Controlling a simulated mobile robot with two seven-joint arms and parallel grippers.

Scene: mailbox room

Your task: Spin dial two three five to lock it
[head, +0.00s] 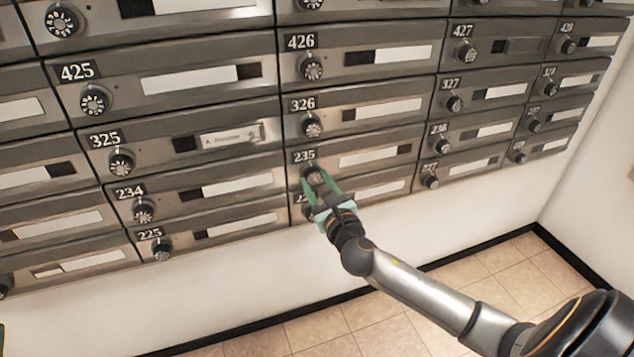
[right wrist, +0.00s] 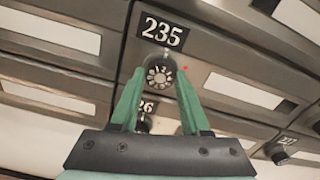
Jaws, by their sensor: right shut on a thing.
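The dial of box 235 (head: 314,174) is a round black knob with white numerals, below the white "235" label on a grey metal mailbox door. It also shows in the right wrist view (right wrist: 160,76), directly under its label. My right gripper (head: 317,178) has its green fingers on either side of this dial, and it is shut on it. The fingers also show in the right wrist view (right wrist: 159,80), with the dial between their tips. My left gripper is not in view.
Neighbouring dials are close by: 326 (head: 312,126) above, 234 (head: 143,211) to the left and 236 (head: 440,146) to the right. The mailbox wall ends just below, over a white wall (head: 250,262) and tiled floor (head: 340,325). A side wall stands at the right.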

